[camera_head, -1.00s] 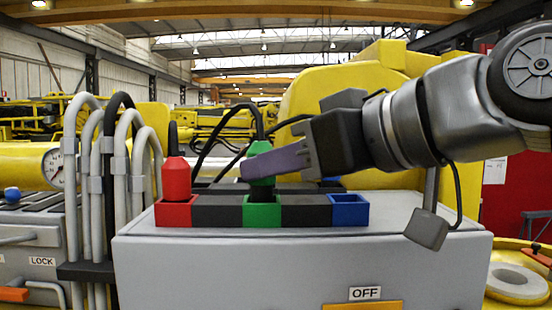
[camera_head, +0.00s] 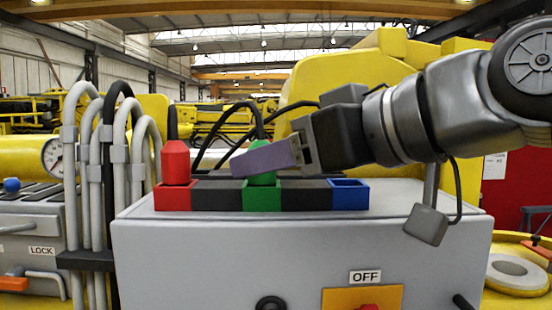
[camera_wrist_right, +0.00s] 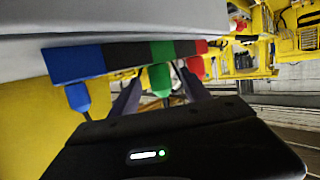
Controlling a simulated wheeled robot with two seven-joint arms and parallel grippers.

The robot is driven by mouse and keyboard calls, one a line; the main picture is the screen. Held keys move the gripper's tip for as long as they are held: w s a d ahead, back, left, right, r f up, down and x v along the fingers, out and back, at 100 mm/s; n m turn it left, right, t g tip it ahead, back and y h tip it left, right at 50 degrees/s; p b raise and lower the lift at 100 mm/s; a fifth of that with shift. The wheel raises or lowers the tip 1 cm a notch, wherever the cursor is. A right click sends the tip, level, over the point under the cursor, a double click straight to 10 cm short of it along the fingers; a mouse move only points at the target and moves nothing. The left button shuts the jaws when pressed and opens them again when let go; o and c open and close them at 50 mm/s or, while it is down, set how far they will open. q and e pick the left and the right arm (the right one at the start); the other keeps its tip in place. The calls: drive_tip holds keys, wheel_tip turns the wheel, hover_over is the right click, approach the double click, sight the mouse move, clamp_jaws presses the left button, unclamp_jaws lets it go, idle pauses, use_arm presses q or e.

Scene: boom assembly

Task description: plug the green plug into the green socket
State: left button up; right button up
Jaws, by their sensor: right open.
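The green plug (camera_head: 263,178) stands upright on the green socket (camera_head: 262,199), with no gap showing between them in the head view. Its cable rises behind it. My right gripper (camera_head: 265,157) is around the plug, its purple-grey finger hiding the plug's middle. In the right wrist view the green plug (camera_wrist_right: 160,79) lies between the two spread fingers, against the green socket (camera_wrist_right: 163,51). The right gripper is open. I cannot tell exactly how deep the plug sits. My left gripper is not in view.
A red plug (camera_head: 175,163) stands in the red socket (camera_head: 173,198) at the left end of the row. Grey pipes (camera_head: 118,160) rise left of the grey box (camera_head: 220,255).

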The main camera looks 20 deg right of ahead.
drive_tip(key=b+v, duration=0.1)
drive_tip(key=v, duration=0.6)
drive_tip(key=shift+s+d+r, duration=0.15)
drive_tip(key=shift+s+d, duration=0.05)
drive_tip(key=shift+s, duration=0.15)
idle(0.9)
